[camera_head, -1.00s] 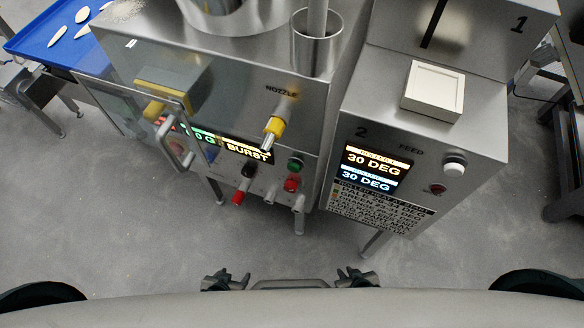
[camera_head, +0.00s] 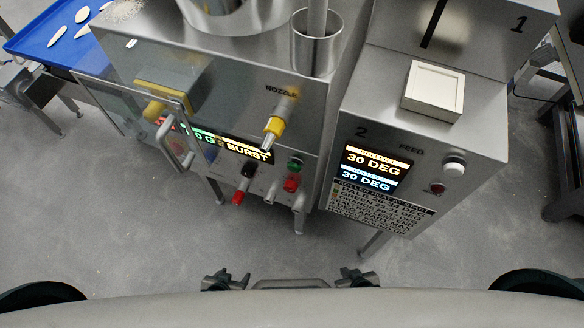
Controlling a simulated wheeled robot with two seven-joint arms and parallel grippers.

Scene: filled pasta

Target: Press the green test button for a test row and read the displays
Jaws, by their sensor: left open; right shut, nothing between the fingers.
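A green button (camera_head: 295,162) sits on the front of the left steel machine, just above a red one (camera_head: 291,184). Left of it, a display (camera_head: 247,151) reads "BURST"; its left part, ending in "0 G", is partly covered by a clear guard. On the right machine marked "2", the upper display (camera_head: 373,162) reads "30 DEG" under a small heading, and the lower display (camera_head: 366,180) also reads "30 DEG". A printed notice below them is too small to read surely. I cannot make out either of my grippers; nothing touches the buttons.
A yellow-tipped nozzle (camera_head: 274,126) sticks out above the left display. A white knob (camera_head: 454,166) and a dark red button (camera_head: 437,188) are on the right machine. A pale square block (camera_head: 433,89) lies on top. A blue tray (camera_head: 60,40) is far left. Grey floor is clear in front.

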